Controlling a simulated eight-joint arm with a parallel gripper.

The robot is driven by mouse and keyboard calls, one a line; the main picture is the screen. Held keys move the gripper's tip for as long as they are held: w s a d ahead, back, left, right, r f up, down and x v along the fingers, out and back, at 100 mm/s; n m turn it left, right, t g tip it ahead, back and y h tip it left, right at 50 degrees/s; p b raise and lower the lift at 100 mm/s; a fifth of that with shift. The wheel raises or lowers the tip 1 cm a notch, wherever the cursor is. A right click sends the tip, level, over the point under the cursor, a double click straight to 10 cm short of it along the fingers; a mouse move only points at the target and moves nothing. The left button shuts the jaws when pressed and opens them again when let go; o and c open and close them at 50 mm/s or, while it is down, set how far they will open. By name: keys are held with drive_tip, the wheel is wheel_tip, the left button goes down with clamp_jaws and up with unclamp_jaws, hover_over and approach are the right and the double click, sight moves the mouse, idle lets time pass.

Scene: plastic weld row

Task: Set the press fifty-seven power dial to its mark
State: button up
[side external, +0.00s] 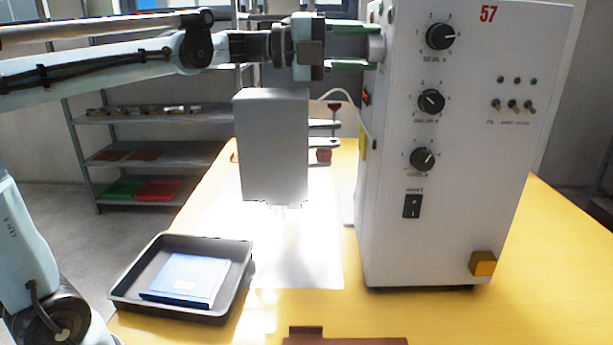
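The press (465,190) is a white cabinet with a red "57" at the upper right of its front. A silver round knob (377,47) sits high at its left edge. My gripper (372,47) comes in from the left, its green fingers above and below this knob; I cannot tell whether they press on it. The front has three black dials: top (440,36), middle (431,101) and lower (423,159), each with a pale pointer line. Their small labels are blurred, and I cannot read which is the power dial or see its mark.
A grey block-shaped head (272,145) hangs left of the cabinet, below my arm. A black tray (235,283) with a blue flat piece (186,279) lies on the yellow table (540,290). Small switches (512,106) and a rocker switch (412,206) are on the front.

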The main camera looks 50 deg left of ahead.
drive_tip(key=o, duration=0.4)
drive_tip(key=v, duration=1.2)
drive_tip(key=shift+r, duration=0.1)
